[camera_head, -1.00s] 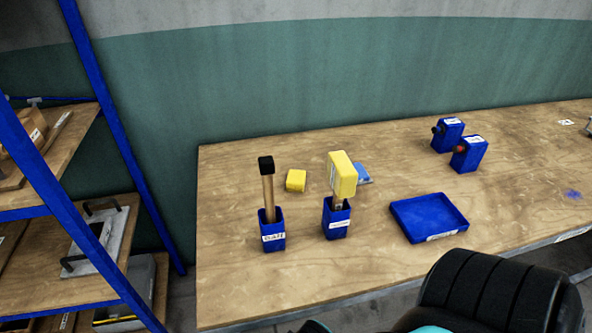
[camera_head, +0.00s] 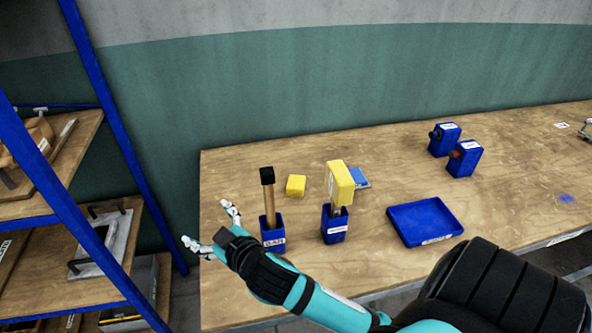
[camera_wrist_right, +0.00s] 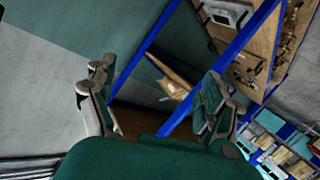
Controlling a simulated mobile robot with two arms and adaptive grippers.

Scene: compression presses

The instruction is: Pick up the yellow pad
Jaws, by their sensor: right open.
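A small yellow pad (camera_head: 296,185) lies on the wooden table (camera_head: 380,270), behind the two blue holders. A larger yellow block (camera_head: 341,183) sits upright on a handle in the right blue holder (camera_head: 335,224). My right gripper (camera_head: 210,228) is open and empty at the table's left edge, left of the left blue holder (camera_head: 273,230) and nearer than the small pad, apart from it. In the right wrist view, the open fingers (camera_wrist_right: 160,78) have nothing between them, and no yellow pad shows. My left gripper is not in view.
A black-topped wooden handle (camera_head: 268,190) stands in the left holder. A blue tray (camera_head: 426,222) lies to the right, with two blue button boxes (camera_head: 464,158) behind it. A flat blue item (camera_head: 361,178) is beside the yellow block. A blue-framed shelf (camera_head: 105,150) stands left of the table.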

